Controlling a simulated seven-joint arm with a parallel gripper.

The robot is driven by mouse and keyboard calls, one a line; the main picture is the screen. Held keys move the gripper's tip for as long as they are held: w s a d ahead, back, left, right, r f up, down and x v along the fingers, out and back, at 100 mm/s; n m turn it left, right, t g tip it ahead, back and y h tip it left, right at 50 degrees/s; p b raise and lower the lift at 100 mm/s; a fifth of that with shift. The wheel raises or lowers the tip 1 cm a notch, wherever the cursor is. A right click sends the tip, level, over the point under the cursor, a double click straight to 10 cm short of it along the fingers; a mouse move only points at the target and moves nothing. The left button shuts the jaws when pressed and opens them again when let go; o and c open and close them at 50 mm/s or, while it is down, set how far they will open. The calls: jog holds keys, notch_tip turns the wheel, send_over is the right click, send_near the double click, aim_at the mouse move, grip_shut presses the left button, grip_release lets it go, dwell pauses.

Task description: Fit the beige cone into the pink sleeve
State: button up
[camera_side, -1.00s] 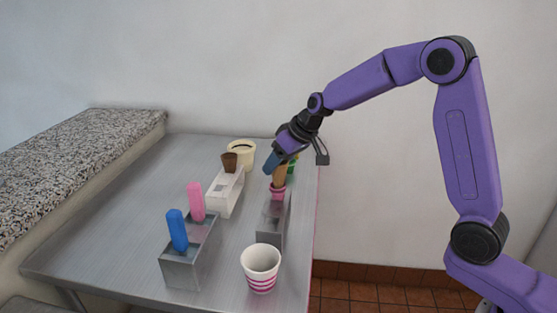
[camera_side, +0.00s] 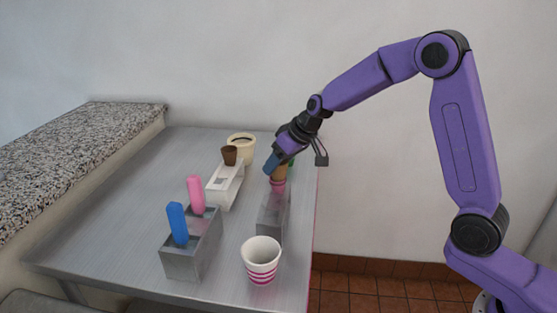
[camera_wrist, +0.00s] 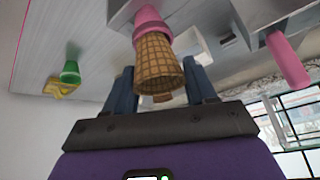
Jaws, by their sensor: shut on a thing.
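The beige cone (camera_side: 280,173) has a waffle pattern and sits between the blue fingers of my gripper (camera_side: 272,163), which is shut on it. In the wrist view the cone (camera_wrist: 158,65) shows its wide end towards me, between the two fingers (camera_wrist: 160,88). The pink sleeve (camera_side: 278,186) stands at the far end of a grey metal holder (camera_side: 270,217). The cone's narrow end is inside the pink sleeve, which also shows in the wrist view (camera_wrist: 150,22). The cone's tip is hidden, so I cannot tell how deep it sits.
A white holder (camera_side: 222,192) with a brown cup (camera_side: 229,155) stands to the left, and a cream tub (camera_side: 241,147) behind. A metal box (camera_side: 190,262) holds blue (camera_side: 177,222) and pink (camera_side: 195,193) handles. A striped paper cup (camera_side: 261,262) stands in front. A green sleeve (camera_wrist: 70,72) is nearby.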

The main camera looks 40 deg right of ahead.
jog(key=shift+f, duration=0.75)
jog(key=o, duration=1.1)
jog(key=v, duration=1.7)
jog(key=shift+r, duration=0.15)
jog(key=shift+s, duration=0.2)
jog(key=s+a+f+n+g, duration=0.25)
jog(key=s+f, duration=0.25)
jog(key=s, duration=0.7)
jog(key=s+a+f+n+g, duration=0.2)
jog(key=s+f+n, duration=0.2)
jog(key=s, duration=0.7)
jog(key=s+d+f+n+h, duration=0.1)
jog(key=s+d, duration=0.1)
jog(key=s, duration=0.3)
jog(key=s+d+f+n+g+h, duration=0.1)
jog(key=s+d+f+n, duration=0.1)
jog(key=s, duration=0.3)
jog(key=shift+s+d+f, duration=0.25)
jog(key=shift+s+d, duration=0.15)
jog(key=shift+d, duration=0.15)
